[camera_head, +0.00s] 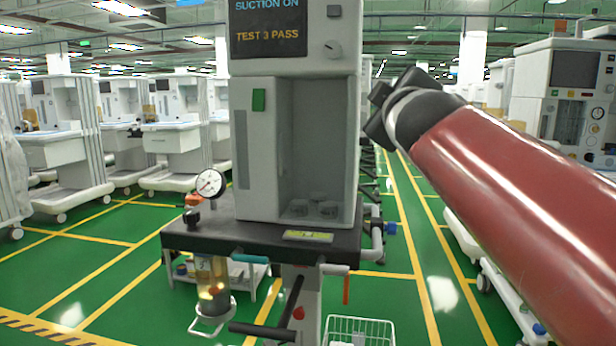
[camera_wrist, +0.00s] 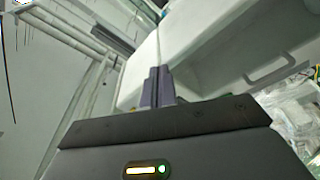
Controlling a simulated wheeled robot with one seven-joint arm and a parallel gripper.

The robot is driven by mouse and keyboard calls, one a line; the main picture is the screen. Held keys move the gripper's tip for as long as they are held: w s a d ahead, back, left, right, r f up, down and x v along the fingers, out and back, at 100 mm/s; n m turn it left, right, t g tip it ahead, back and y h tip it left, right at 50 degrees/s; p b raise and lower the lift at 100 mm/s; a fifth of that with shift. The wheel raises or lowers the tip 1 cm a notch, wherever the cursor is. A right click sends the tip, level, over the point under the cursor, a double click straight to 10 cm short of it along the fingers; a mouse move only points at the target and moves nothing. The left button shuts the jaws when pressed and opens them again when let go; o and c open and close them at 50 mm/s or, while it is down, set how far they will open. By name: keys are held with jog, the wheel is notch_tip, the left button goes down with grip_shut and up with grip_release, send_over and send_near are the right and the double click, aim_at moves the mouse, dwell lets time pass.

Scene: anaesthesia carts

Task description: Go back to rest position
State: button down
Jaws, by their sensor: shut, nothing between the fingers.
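My gripper (camera_wrist: 159,88) shows in the wrist view with its two fingers together, shut and empty. Behind the fingers in that view are pale cabinet surfaces, and nothing touches the fingertips that I can see. In the head view my red arm reaches in from the right edge to the upper middle, and its dark wrist end is right of the cart's tower. The gripper fingers cannot be made out clearly there. The anaesthesia cart (camera_head: 258,150) stands in the middle. Its screen (camera_head: 267,28) reads "SUCTION ON" and "TEST 3 PASS".
A round gauge (camera_head: 210,184) and an amber-bottomed canister (camera_head: 212,285) are at the cart's left side. A white wire basket (camera_head: 359,331) is low in front. More carts stand left (camera_head: 68,150) and right (camera_head: 566,100). Green floor with yellow lines is open between them.

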jog(key=s+d+f+m+g+h, duration=0.15)
jog(key=s+f+m+g, duration=0.35)
jog(key=f, duration=0.7)
jog(key=s+d+f+m+g, duration=0.25)
jog(key=s+f, duration=0.35)
jog(key=f, duration=0.6)
jog(key=s+a+f+m+g+y, duration=0.1)
jog(key=s+f+g, duration=0.5)
jog(key=s+f, duration=0.8)
notch_tip(320, 180, down, 4)
jog(key=shift+s+a+f+m+y, duration=0.1)
jog(key=shift+s+a+m+y, duration=0.3)
jog(key=shift+m, duration=0.85)
jog(key=shift+w, duration=0.1)
dwell(0.3)
